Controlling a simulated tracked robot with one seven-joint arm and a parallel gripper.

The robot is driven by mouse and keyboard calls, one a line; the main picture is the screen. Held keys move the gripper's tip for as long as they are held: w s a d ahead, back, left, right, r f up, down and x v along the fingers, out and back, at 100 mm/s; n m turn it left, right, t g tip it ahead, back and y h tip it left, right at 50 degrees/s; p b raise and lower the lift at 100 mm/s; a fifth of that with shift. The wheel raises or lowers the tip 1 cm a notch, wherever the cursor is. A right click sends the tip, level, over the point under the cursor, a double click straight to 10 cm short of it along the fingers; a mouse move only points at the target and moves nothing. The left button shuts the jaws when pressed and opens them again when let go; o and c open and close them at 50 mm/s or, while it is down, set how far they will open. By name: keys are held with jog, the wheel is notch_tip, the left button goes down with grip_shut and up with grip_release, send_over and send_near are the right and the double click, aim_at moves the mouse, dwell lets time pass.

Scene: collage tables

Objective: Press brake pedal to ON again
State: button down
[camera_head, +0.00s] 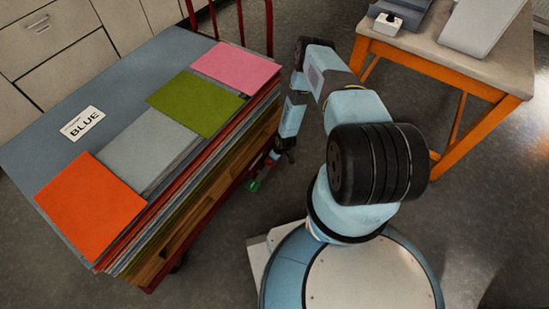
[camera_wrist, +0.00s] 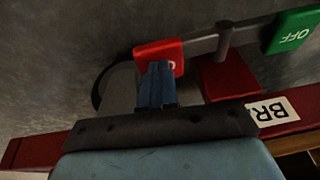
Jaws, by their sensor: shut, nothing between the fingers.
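A red pedal pad (camera_wrist: 160,48) and a green pad marked OFF (camera_wrist: 292,32) sit at opposite ends of a grey rocker bar (camera_wrist: 200,46) in the wrist view. A grey pivot post (camera_wrist: 224,42) stands between them. My gripper (camera_wrist: 158,68) is shut and empty, with its blue fingertips over the red pad and hiding most of its lettering. I cannot tell whether they touch or whether the pad is pressed down. The green pad (camera_head: 254,185) also shows low beside the cart in the head view, near my gripper (camera_head: 289,157).
A red bracket (camera_wrist: 228,80) and a white label reading BR (camera_wrist: 272,110) are on the red cart frame. The cart (camera_head: 150,60) carries coloured sheets and a BLUE card (camera_head: 82,123). An orange-legged table (camera_head: 480,75) stands at the right. Grey floor lies between.

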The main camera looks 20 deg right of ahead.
jog(key=shift+w+d+f, duration=0.2)
jog(key=shift+d+f, duration=0.1)
jog(key=shift+f, duration=0.2)
jog(key=shift+w+d+f, duration=0.15)
jog(key=shift+d+f, duration=0.1)
jog(key=shift+f, duration=0.25)
jog(key=shift+w+d+f, duration=0.15)
jog(key=shift+f, duration=0.4)
jog(key=shift+w+d+r, duration=0.1)
jog(key=shift+r, duration=0.4)
jog(key=d+r, duration=0.5)
jog(key=r, duration=0.6)
jog(key=shift+w+d+r, duration=0.2)
jog(key=shift+w+r, duration=0.2)
